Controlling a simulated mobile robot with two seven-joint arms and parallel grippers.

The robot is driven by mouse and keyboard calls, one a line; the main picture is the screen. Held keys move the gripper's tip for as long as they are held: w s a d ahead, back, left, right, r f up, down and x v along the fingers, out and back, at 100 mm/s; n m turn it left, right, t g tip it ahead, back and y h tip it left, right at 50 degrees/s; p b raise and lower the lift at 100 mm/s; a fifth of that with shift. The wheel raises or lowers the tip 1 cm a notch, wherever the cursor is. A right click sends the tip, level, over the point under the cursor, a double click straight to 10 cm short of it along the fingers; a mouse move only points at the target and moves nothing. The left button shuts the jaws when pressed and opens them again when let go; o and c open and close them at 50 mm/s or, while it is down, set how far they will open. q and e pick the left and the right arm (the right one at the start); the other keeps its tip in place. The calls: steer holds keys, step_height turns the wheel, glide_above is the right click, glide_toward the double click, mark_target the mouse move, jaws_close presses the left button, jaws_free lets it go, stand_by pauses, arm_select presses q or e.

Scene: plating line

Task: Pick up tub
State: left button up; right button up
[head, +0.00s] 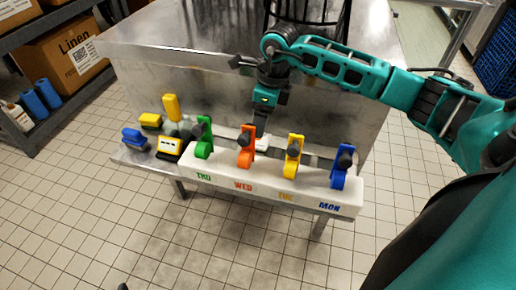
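My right arm comes in from the right, and its gripper (268,128) points down behind the white label dispenser. A small white object (262,144) shows just under the gripper, partly hidden by the dispenser's orange wheel. It may be the tub, but I cannot tell for sure. I also cannot tell whether the fingers touch it or are open or shut. My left gripper is not in view.
The white dispenser (270,186) has green, orange, yellow and blue wheels along the front shelf edge. Yellow (151,121) and blue (134,139) blocks lie left of it. The steel table (190,35) rises behind. A Linen box (62,55) sits on the left rack.

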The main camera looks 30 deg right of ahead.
mark_target(258, 148)
steer(key=shift+w+a+f+b, duration=0.1)
steer(key=shift+w+f+b, duration=0.05)
steer(key=shift+f, duration=0.9)
steer(key=shift+w+a+f+b, duration=0.1)
steer(key=shift+f+b, duration=0.1)
steer(key=shift+f, duration=0.85)
steer(key=shift+w+a+f+b, duration=0.1)
steer(key=shift+w+f+b, duration=0.05)
steer(key=shift+f, duration=0.9)
steer(key=shift+c, duration=0.2)
steer(key=c, duration=0.6)
steer(key=shift+r, duration=0.1)
jaws_close()
steer(key=shift+r, duration=0.1)
